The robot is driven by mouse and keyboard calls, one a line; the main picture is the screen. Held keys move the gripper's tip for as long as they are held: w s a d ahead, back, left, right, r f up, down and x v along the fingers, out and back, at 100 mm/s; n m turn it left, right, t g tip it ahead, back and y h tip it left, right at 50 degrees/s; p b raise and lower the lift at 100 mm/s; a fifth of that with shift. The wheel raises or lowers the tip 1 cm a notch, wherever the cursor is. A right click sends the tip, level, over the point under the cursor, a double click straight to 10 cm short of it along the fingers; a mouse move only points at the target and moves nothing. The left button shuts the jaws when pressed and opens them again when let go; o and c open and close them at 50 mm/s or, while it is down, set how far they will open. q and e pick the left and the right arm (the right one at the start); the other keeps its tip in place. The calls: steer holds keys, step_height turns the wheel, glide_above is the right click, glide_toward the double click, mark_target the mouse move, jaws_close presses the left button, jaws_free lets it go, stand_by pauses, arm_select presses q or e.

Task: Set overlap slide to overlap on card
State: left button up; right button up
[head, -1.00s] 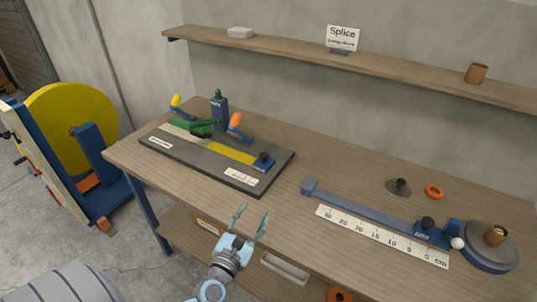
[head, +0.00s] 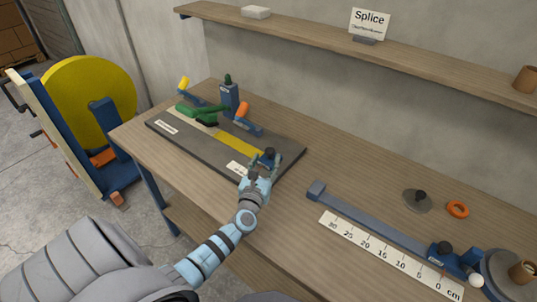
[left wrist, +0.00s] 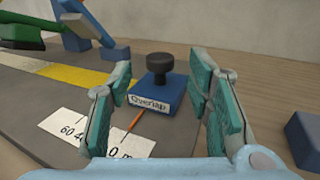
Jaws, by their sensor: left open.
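The overlap slide (head: 269,155) is a small blue block with a black knob, at the right end of the dark splicing board (head: 190,142). In the left wrist view the slide (left wrist: 158,88) shows its "Overlap" label, and an orange pointer (left wrist: 134,121) reaches over the white scale card (left wrist: 88,134) near its 0 end. The card also shows in the head view (head: 236,168), partly hidden. My left gripper (left wrist: 160,82) is open, with its fingers on either side of the slide and gaps visible at both sides. My right gripper is not in view.
A yellow strip (head: 241,144) lies along the board. Green and orange-handled clamps (head: 243,109) stand behind it. A blue rail (head: 365,215) with a cm ruler (head: 385,257) lies to the right. An orange ring (head: 458,209) lies on the wooden table (head: 330,165).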

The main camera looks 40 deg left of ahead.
mark_target(268, 154)
arm_select(q)
steer(key=x, duration=0.3)
steer(key=shift+w+f+b, duration=0.3)
steer(key=shift+f+b, duration=0.05)
steer(key=shift+w+a+r, duration=0.2)
steer(key=shift+w+a, duration=0.05)
steer(key=shift+w, duration=0.05)
steer(key=shift+s+r, duration=0.1)
steer(key=shift+c, duration=0.3)
jaws_close()
